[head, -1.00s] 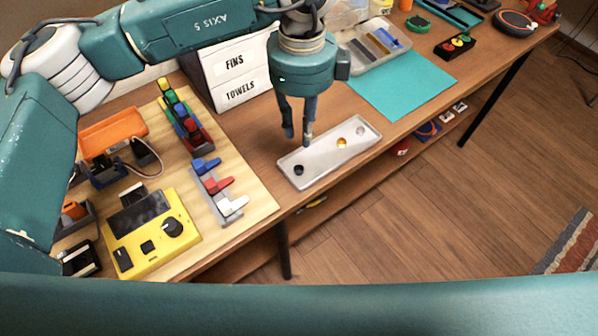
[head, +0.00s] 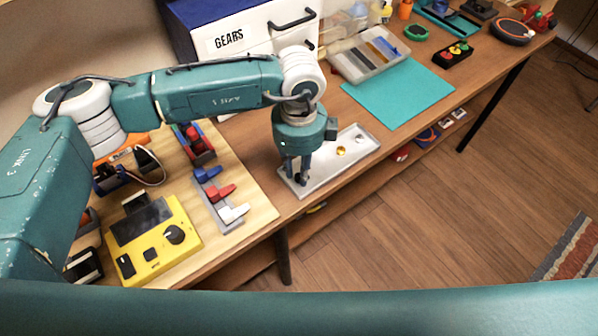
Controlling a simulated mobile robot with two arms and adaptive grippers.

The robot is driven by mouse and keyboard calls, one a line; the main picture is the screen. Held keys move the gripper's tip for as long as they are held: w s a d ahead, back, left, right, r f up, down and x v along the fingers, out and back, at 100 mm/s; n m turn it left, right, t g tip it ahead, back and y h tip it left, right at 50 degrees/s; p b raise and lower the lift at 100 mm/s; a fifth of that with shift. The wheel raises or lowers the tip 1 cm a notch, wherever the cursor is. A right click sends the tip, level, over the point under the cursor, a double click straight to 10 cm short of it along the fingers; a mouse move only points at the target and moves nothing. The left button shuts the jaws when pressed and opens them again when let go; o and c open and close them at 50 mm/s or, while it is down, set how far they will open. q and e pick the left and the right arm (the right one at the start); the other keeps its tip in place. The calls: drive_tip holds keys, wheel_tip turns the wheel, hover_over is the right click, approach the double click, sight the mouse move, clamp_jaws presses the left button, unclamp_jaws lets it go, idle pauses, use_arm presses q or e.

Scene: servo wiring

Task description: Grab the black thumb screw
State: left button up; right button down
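The black thumb screw (head: 301,180) is at the left end of a pale shallow tray (head: 325,172) on the workbench. My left gripper (head: 297,178) points down over that end, with its fingertips low and right at the screw. The two fingers show a gap between them, and the screw is partly hidden by them. I cannot tell whether they touch it. A gold screw (head: 341,151) and a silver one (head: 360,138) lie farther right in the tray. My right gripper is out of view.
A wooden board with a yellow control box (head: 152,240) and a rack of blue, red and white pieces (head: 222,200) lies left of the tray. A drawer unit labelled GEARS (head: 232,40) stands behind. The teal mat (head: 400,93) is clear.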

use_arm(q)
drive_tip(key=shift+f, duration=0.4)
clamp_jaws()
drive_tip(key=shift+r, duration=0.1)
